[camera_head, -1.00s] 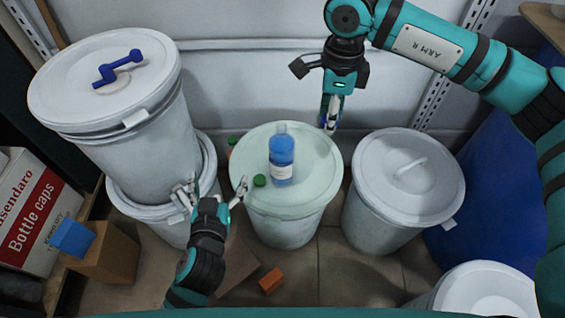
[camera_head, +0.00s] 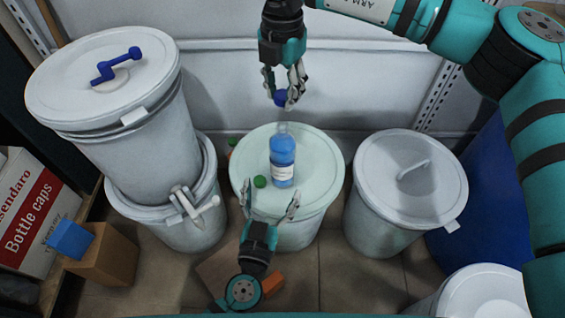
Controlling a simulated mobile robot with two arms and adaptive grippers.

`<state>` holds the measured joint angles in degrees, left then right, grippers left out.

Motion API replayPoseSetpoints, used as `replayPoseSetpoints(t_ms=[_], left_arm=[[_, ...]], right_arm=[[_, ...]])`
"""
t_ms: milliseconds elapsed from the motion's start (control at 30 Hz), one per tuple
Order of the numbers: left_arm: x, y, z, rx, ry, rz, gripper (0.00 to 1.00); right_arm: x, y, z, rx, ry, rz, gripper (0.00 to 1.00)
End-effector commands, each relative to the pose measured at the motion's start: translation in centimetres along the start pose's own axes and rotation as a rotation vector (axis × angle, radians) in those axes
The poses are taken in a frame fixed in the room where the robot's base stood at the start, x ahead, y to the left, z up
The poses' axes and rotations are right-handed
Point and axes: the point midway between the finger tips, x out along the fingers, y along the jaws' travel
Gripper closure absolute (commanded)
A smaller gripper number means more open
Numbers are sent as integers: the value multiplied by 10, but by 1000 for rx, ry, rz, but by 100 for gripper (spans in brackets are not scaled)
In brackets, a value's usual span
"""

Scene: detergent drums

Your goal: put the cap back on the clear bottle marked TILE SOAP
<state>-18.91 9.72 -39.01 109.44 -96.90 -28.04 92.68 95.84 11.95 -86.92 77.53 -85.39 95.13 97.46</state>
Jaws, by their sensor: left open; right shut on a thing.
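The clear bottle (camera_head: 282,158) with blue liquid stands upright on the pale green drum lid (camera_head: 318,172). Its neck is bare, and its white label is too small to read. My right gripper (camera_head: 283,97) is shut on a blue cap (camera_head: 280,99), above and behind the bottle neck in the picture and apart from it. A green cap (camera_head: 260,181) lies on the lid just left of the bottle. My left gripper (camera_head: 271,198) is open and empty at the lid's near edge, its fingers spread on either side below the bottle, with no visible contact.
Stacked white drums (camera_head: 150,165) stand at left, the upper lid carrying a blue crank handle (camera_head: 118,66). A lidded white drum (camera_head: 385,205) stands at right, another (camera_head: 482,295) at lower right. Boxes (camera_head: 105,256) sit at lower left. A wall rises behind.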

Motion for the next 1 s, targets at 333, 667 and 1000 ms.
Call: replayPoseSetpoints(t_ms=[333, 667, 1000], left_arm=[[1, 0, 0, 1, 1, 1, 11], [40, 0, -1, 0, 3, -2, 11], [100, 0, 0, 1, 2, 0, 11]], right_arm=[[0, 0, 0, 10, 0, 0, 78], [0, 0, 0, 9, 0, 0, 78], [0, 0, 0, 9, 0, -1, 78]])
